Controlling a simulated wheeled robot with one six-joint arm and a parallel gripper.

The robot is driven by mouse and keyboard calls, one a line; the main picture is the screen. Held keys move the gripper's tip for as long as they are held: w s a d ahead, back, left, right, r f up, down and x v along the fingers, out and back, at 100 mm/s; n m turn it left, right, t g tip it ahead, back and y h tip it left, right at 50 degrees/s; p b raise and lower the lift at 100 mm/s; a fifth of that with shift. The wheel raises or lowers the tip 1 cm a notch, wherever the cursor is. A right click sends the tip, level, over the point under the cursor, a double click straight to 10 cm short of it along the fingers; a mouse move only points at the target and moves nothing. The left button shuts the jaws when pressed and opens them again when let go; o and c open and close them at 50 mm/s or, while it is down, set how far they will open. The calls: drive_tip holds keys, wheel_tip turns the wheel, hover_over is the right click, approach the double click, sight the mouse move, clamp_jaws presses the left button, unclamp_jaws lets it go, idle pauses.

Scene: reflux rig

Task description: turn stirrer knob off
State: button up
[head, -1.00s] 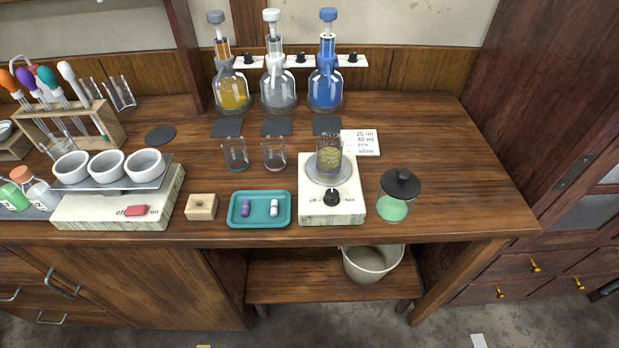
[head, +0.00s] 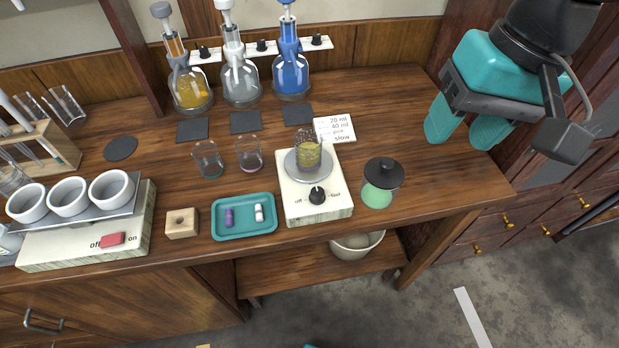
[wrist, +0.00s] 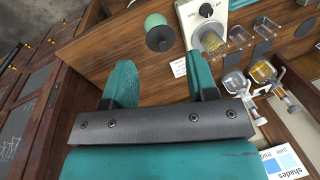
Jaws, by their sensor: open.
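The stirrer (head: 335,205) is a pale box with a round plate near the front of the bench. Its black knob (head: 317,195) sits on the front part between the marks "off" and "fast". Its exact pointing is too small to tell. A beaker with a yellow-green content (head: 308,153) stands on the plate. My gripper (head: 463,128) is open and empty, above the right end of the bench, well right of the stirrer. In the wrist view my gripper (wrist: 162,72) shows both fingers apart, and the knob (wrist: 206,10) is at the top edge.
A lidded jar of green content (head: 381,185) stands just right of the stirrer. A teal tray (head: 245,230) with two small vials lies to its left. A note card (head: 335,129) lies behind. Two glass beakers and several flasks stand farther back. The bench's right end is clear.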

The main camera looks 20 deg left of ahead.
drive_tip(key=w+a+f+m+h+p, duration=0.1)
drive_tip(key=w+a+f+m, duration=0.1)
drive_tip(key=a, duration=0.8)
drive_tip(key=m+h+p, duration=0.1)
hover_over(318, 192)
wheel_tip(318, 192, down, 2)
wheel_tip(318, 192, down, 18)
drive_tip(key=p, duration=0.4)
drive_tip(key=c, duration=0.9)
